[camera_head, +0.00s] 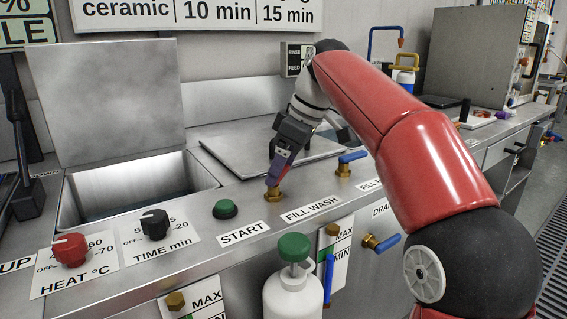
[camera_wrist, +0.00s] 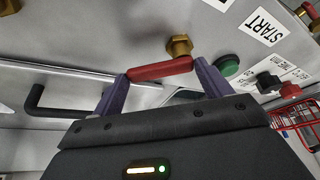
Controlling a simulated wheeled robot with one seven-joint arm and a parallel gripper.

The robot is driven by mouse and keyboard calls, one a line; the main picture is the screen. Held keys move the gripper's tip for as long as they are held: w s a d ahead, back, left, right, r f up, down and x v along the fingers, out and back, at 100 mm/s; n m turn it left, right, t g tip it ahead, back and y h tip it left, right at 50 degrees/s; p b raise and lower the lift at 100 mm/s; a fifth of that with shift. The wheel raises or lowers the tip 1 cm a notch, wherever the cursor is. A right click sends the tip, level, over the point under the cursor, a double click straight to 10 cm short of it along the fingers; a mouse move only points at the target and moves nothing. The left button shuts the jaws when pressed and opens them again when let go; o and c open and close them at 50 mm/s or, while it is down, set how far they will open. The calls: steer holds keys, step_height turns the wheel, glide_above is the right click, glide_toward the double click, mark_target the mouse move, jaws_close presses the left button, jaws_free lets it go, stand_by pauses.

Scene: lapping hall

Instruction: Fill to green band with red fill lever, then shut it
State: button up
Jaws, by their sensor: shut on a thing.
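My gripper (camera_head: 277,170) is at the brass valve (camera_head: 273,194) behind the FILL WASH label (camera_head: 310,209). In the wrist view my gripper (camera_wrist: 161,76) has its two purple fingers at either end of the red fill lever (camera_wrist: 160,69), shut on it. The lever joins the brass valve body (camera_wrist: 179,45). In the head view the fingers mostly hide the lever. The open wash tank (camera_head: 130,190) is at the left, its lid raised; its visible inside is bare metal.
A blue lever (camera_head: 353,157) is to the right on the deck, another blue lever (camera_head: 388,242) on the front. The green START button (camera_head: 225,209), black TIME knob (camera_head: 155,224) and red HEAT knob (camera_head: 70,249) are left. A green-capped white bottle (camera_head: 293,280) stands in front.

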steer(key=m, duration=0.2)
steer(key=s+m+t, duration=0.1)
steer(key=m, duration=0.1)
steer(key=shift+d+h+p, duration=0.35)
steer(key=shift+d+h, duration=0.05)
steer(key=shift+s+d+m+t+h+p, duration=0.1)
steer(key=shift+s+m+t+h+p, duration=0.15)
steer(key=shift+m, duration=0.5)
steer(key=shift+s+d+m+t+h+p, duration=0.15)
steer(key=shift+m+t, duration=0.2)
steer(key=shift+m, duration=0.4)
steer(key=shift+a, duration=0.1)
steer(key=o, duration=1.4)
steer(key=p+v, duration=0.1)
steer(key=v, duration=0.6)
steer(key=shift+r+p, duration=0.35)
steer(key=shift+r, duration=0.05)
